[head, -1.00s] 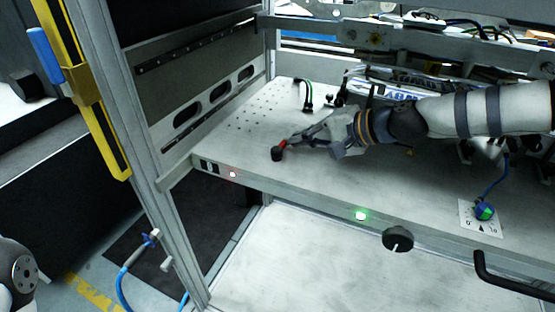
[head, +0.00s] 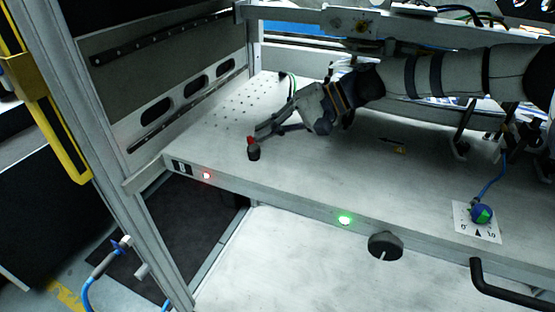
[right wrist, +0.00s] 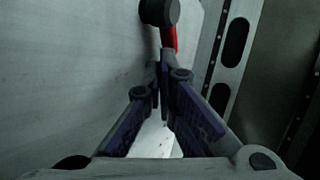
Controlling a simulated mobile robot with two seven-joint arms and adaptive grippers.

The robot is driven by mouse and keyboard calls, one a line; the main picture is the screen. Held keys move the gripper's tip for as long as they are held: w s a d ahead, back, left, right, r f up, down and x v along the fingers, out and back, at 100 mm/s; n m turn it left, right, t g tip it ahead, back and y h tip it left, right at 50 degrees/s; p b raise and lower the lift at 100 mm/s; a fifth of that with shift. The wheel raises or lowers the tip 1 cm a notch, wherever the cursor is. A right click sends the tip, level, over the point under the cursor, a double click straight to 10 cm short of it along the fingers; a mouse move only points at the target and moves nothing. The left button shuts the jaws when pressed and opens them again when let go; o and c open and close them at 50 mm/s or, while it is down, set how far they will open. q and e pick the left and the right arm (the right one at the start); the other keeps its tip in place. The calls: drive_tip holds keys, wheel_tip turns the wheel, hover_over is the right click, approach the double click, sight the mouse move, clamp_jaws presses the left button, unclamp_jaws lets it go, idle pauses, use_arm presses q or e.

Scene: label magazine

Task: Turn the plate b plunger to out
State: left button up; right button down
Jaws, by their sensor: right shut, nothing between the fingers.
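A plunger with a black knob and a red part (head: 252,150) stands on the left part of the pale bench plate (head: 210,145). In the head view its red part is on top, leaning slightly left. In the right wrist view the black knob (right wrist: 160,12) is at the top edge, with the red part (right wrist: 169,38) just below it. My right gripper (head: 263,132) is shut and empty, its tips beside the plunger's red part; whether they touch cannot be told. In the right wrist view the fingertips (right wrist: 165,58) meet just below the red part. My left gripper is out of view.
A slotted side wall (head: 195,85) bounds the left.

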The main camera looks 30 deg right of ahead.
sight(317, 144)
drive_tip(key=shift+w+a, duration=0.2)
drive_tip(key=shift+w, duration=0.1)
drive_tip(key=shift+w+a, duration=0.35)
drive_tip(key=shift+a, duration=0.1)
drive_tip(key=shift+w+a, duration=0.1)
idle(0.5)
drive_tip(key=shift+s+a+r+p, duration=0.1)
drive_tip(key=shift+s+a+p, duration=0.25)
drive_tip(key=shift+a+p, duration=0.3)
drive_tip(key=shift+d+r, duration=0.15)
drive_tip(key=shift+d, duration=0.05)
drive_tip(key=s+d, duration=0.2)
drive_tip(key=d, duration=0.1)
drive_tip(key=s+d, duration=0.2)
drive_tip(key=d, duration=0.2)
drive_tip(key=s+d, duration=0.2)
drive_tip(key=d, duration=0.1)
drive_tip(key=shift+d+r, duration=0.1)
drive_tip(key=shift+d, duration=0.15)
drive_tip(key=shift+s+d, duration=0.15)
drive_tip(key=shift+d, duration=0.2)
